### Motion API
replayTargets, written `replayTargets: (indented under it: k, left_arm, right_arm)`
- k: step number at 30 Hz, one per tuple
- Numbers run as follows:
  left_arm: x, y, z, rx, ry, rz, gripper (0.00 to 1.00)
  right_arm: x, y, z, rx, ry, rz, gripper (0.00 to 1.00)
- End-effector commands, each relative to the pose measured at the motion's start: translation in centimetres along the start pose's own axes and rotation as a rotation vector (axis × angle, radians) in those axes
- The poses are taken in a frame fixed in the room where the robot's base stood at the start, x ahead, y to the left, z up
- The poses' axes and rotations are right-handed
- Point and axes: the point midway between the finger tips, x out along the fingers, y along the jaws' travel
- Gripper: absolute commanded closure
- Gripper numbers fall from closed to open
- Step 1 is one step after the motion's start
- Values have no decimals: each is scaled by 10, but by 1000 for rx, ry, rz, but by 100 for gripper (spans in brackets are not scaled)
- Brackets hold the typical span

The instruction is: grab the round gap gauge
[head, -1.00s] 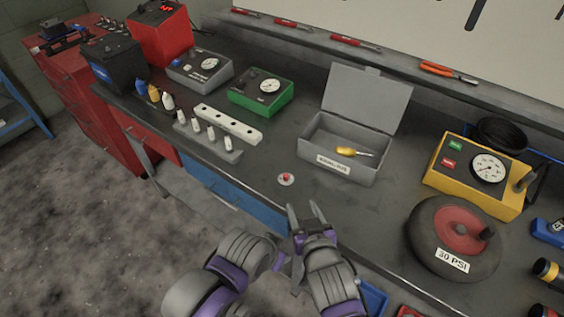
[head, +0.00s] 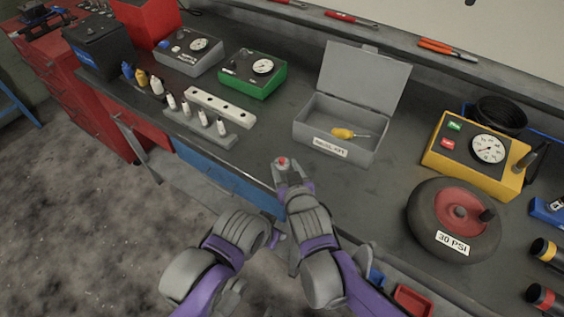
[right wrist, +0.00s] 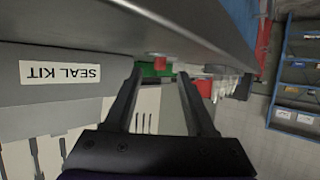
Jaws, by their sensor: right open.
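The round gap gauge (head: 282,161), a small disc with a red knob, lies on the dark bench top near its front edge. My right gripper (head: 289,170) is open at the gauge, with its fingertips beside the red knob; the fingers hide part of the disc. In the right wrist view, which is turned over, a red knob (right wrist: 160,62) shows just beyond the gap between the open fingers (right wrist: 159,74). I cannot tell whether the fingers touch the gauge.
An open grey seal kit box (head: 337,152) with a yellow screwdriver stands just behind the gauge to the right. A white block with holes (head: 220,107) and several small bottles are to the left. A wheel (head: 453,218) and yellow gauge box (head: 478,155) stand at right.

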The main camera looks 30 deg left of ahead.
Motion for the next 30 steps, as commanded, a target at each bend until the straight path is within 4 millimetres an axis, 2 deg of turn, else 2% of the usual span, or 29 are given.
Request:
replayTargets:
  k: [3, 6, 14, 17, 24, 30]
  left_arm:
    - [0, 0, 0, 0, 0, 0, 50]
    - [0, 0, 0, 0, 0, 0, 50]
    - [0, 0, 0, 0, 0, 0, 50]
    - [0, 0, 0, 0, 0, 0, 50]
    - [0, 0, 0, 0, 0, 0, 50]
    - [0, 0, 0, 0, 0, 0, 50]
  right_arm:
    - [18, 1, 0, 0, 0, 0, 44]
    - [26, 1, 0, 1, 0, 0, 44]
    - [28, 0, 0, 0, 0, -1, 44]
    - [28, 0, 0, 0, 0, -1, 59]
    - [28, 0, 0, 0, 0, -1, 100]
    - [27, 0, 0, 0, 1, -1, 100]
